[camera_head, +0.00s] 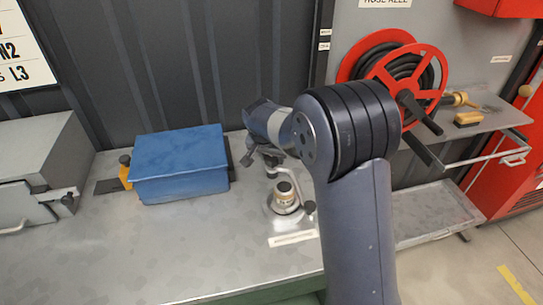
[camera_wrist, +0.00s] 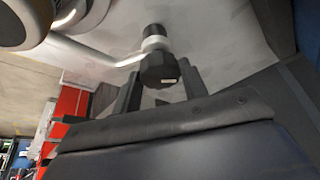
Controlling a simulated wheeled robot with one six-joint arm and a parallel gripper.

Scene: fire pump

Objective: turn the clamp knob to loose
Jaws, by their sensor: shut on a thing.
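The clamp knob (camera_wrist: 158,68) is black and faceted, with a small pale mark on its face. It sits at the end of a white arm (camera_wrist: 95,52) in the wrist view. My gripper (camera_wrist: 158,80) has one dark finger on each side of the knob and is shut on it. The knob is mostly hidden there by the gripper and wrist. Which way the knob is turned cannot be told.
The stand is on a metal bench (camera_head: 130,250). A blue box (camera_head: 180,165) stands to the left, with a grey case (camera_head: 35,165) beyond it. A red hose reel (camera_head: 400,75) is behind my arm at right. The front of the bench is clear.

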